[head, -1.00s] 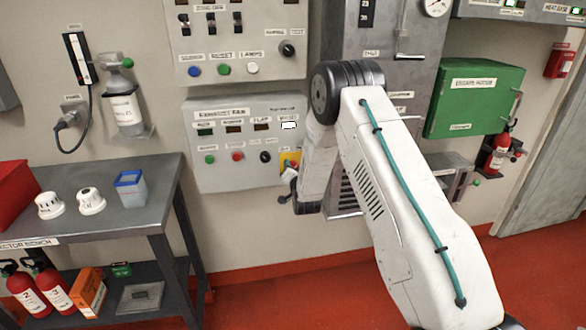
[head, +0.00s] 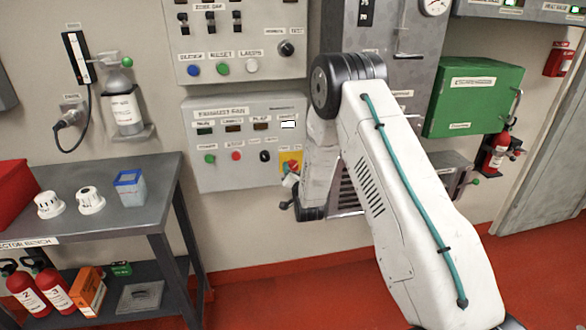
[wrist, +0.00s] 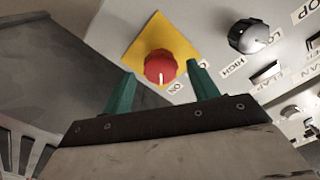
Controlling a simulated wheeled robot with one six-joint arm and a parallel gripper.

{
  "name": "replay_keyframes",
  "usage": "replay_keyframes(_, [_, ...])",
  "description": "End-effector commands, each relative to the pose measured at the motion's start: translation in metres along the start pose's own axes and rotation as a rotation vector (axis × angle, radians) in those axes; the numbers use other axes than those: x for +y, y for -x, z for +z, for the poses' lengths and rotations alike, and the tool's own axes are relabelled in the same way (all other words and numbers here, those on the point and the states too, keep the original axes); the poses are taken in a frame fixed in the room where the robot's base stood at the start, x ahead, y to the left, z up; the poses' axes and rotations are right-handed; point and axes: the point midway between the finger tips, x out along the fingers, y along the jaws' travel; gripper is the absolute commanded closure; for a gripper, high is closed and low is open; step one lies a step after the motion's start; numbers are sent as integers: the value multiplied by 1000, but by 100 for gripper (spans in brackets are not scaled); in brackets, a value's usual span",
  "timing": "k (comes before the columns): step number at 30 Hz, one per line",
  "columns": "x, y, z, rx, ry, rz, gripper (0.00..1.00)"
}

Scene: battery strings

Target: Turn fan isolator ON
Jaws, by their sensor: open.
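The fan isolator is a red rotary knob (wrist: 160,67) on a yellow square plate (wrist: 180,40) in the wrist view. A white mark on the knob points toward an "ON" label (wrist: 175,88) below it. In the head view the yellow plate (head: 291,158) sits at the lower right of the exhaust fan panel (head: 215,175), partly hidden by my arm. My gripper (wrist: 162,82) has its two green fingers apart, one on each side of the knob in the picture. Contact with the knob cannot be told. In the head view my gripper is mostly hidden at the plate.
In the head view a grey bench (head: 130,215) stands at left with several items. A green box (head: 472,97) and an extinguisher (head: 497,152) are at right.

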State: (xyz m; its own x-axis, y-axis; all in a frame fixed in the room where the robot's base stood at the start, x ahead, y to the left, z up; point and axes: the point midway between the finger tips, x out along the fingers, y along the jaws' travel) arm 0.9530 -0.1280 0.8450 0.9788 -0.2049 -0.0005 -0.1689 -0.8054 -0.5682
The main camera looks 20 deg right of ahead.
Motion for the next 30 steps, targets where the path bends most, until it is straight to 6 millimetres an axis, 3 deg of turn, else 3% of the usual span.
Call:
replay_keyframes(3, [0,21,0,-3,0,2,41])
replay_keyframes(9, [0,41,0,-1,0,1,41])
replay_keyframes(25, [0,43,0,-1,5,0,41])
replay_keyframes(28, [7,43,11,-51,31,32,41])
replay_keyframes(30, [18,47,28,-136,59,81,41])
